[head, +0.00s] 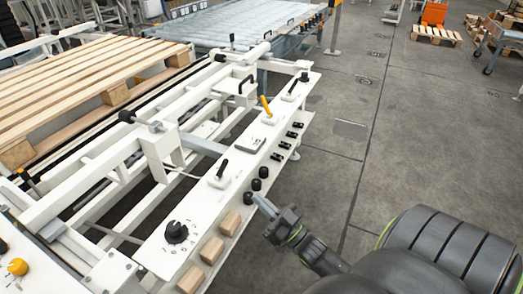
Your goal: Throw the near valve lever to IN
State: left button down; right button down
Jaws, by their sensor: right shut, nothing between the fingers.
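A long white control panel (200,209) runs from the lower left to the upper middle. The nearest lever on it, a short black-handled one (222,168), leans up and to the right from a white base. Farther along are a yellow-handled lever (266,105) and another black-handled lever (292,86). I cannot read any IN marking. My right gripper (262,203) comes in from the lower right, shut and empty, with its tip at the panel's right edge, below and right of the nearest lever and apart from it. My left gripper is out of view.
Black knobs (257,184) stand between the nearest lever and my right gripper. A black dial (176,232) and wooden blocks (212,250) are at the panel's near end. A wooden pallet (90,75) lies on the conveyor at left.

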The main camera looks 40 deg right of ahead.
jog(key=p, duration=0.1)
send_near(222, 169)
jog(key=d+r+x, duration=0.1)
jog(key=x, duration=0.4)
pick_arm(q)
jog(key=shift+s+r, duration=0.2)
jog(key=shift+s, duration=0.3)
pick_arm(e)
jog(key=shift+w+a+r, duration=0.15)
jog(key=shift+w+r, duration=0.05)
jog(key=shift+w, duration=0.3)
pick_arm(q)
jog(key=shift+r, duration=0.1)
